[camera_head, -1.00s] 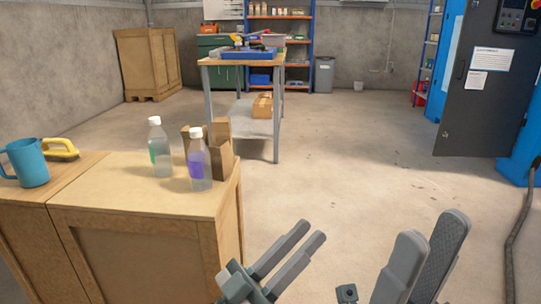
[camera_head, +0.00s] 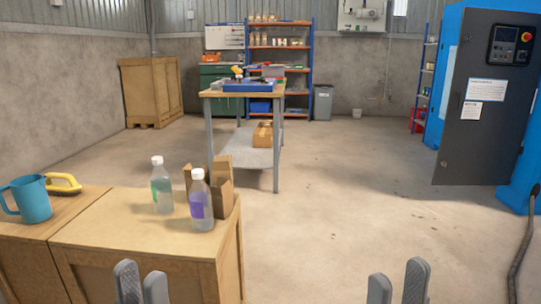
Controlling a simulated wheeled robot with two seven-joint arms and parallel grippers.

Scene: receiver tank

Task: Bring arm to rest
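My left gripper (camera_head: 141,284) shows at the bottom edge, in front of the near wooden crate, with its two fingers upright and a small gap between them. My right gripper (camera_head: 398,283) shows at the bottom right of centre, over bare floor, its two fingers apart with nothing between them. Only the finger ends of both grippers are in view; the rest of both arms is below the picture. I see nothing held in either gripper.
The wooden crate top (camera_head: 120,230) carries two bottles, one green-labelled (camera_head: 161,188) and one purple-labelled (camera_head: 201,203), a cardboard box (camera_head: 222,190), a blue jug (camera_head: 30,200) and a yellow-handled brush (camera_head: 63,184). A workbench (camera_head: 262,94) stands beyond. A dark cabinet door (camera_head: 482,120) stands open at right. The middle floor is clear.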

